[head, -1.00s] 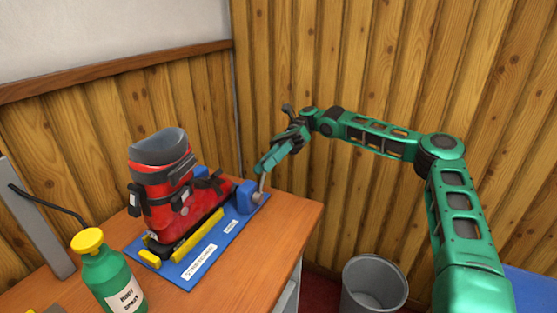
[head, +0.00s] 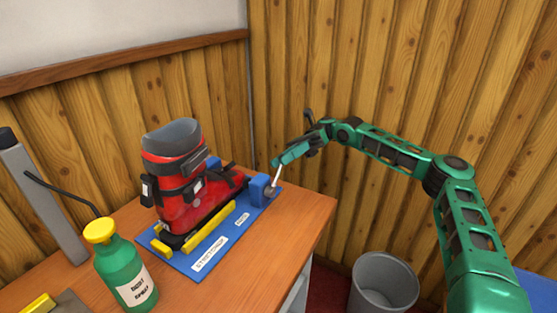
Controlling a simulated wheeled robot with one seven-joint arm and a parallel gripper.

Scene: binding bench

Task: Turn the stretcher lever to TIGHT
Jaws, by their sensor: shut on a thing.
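The boot stretcher is a blue base (head: 215,250) on the bench with a blue block (head: 259,190) at its right end. A thin pale lever (head: 277,179) rises from this block, leaning slightly right. My gripper (head: 281,162) is shut on the lever's upper end, which its green fingers hide. A red and black ski boot (head: 190,195) stands on the base over yellow parts. The base carries a label reading STRETCHER (head: 209,254) and a smaller label (head: 242,219) too small to read surely.
A green spray bottle (head: 126,275) with a yellow cap stands at the bench's front left. A grey post (head: 40,200) is at far left. A grey bin (head: 384,285) stands on the floor right of the bench (head: 270,270). Wooden walls close the back.

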